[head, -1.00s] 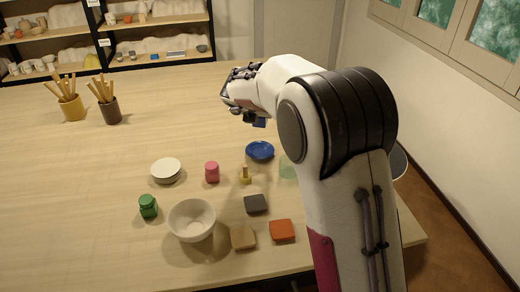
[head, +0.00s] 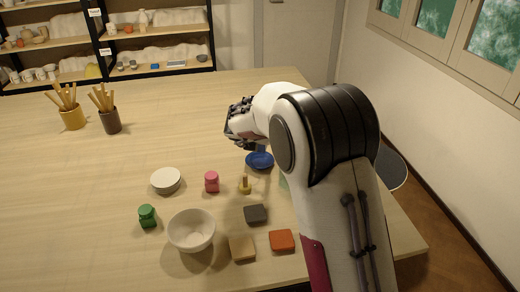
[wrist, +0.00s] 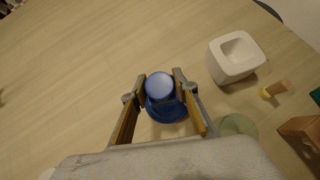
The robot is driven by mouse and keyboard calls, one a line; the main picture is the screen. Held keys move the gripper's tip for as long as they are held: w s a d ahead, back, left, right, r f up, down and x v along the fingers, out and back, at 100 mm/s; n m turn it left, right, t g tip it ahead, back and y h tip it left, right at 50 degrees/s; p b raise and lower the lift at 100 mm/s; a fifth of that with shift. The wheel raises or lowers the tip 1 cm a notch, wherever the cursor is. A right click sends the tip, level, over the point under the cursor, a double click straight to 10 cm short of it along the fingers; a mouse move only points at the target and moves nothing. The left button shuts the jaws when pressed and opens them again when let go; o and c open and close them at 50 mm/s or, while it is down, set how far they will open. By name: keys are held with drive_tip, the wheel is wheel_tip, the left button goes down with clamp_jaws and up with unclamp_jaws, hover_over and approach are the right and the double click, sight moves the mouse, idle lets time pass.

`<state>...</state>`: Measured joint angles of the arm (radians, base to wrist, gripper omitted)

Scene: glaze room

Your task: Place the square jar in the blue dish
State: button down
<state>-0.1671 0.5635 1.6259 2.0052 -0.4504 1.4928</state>
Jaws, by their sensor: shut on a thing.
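My gripper (wrist: 160,88) is shut on a blue jar (wrist: 161,84) with a paler round top, seen from above between the two fingers. Its sides are mostly hidden, so I cannot tell if it is square. The blue dish (wrist: 168,118) shows behind and below the jar in the wrist view. I cannot tell whether the jar touches it. In the head view the blue dish (head: 260,160) lies on the table just below and right of my gripper (head: 246,145). The held jar cannot be made out there.
A pink jar (head: 212,183), a brass-coloured object (head: 245,185), a white dish (head: 166,180), a green jar (head: 147,216) and a white bowl (head: 191,230) stand nearby.

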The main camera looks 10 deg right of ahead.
sight(259, 148)
drive_tip(key=shift+f, duration=0.25)
drive_tip(key=shift+f, duration=1.9)
drive_tip(key=shift+f, duration=0.35)
drive_tip(key=c, duration=1.6)
unclamp_jaws()
drive_tip(key=shift+r, duration=0.15)
drive_tip(key=shift+s+r, duration=0.1)
drive_tip(key=shift+r, duration=0.25)
drive_tip(key=shift+v, duration=5.8)
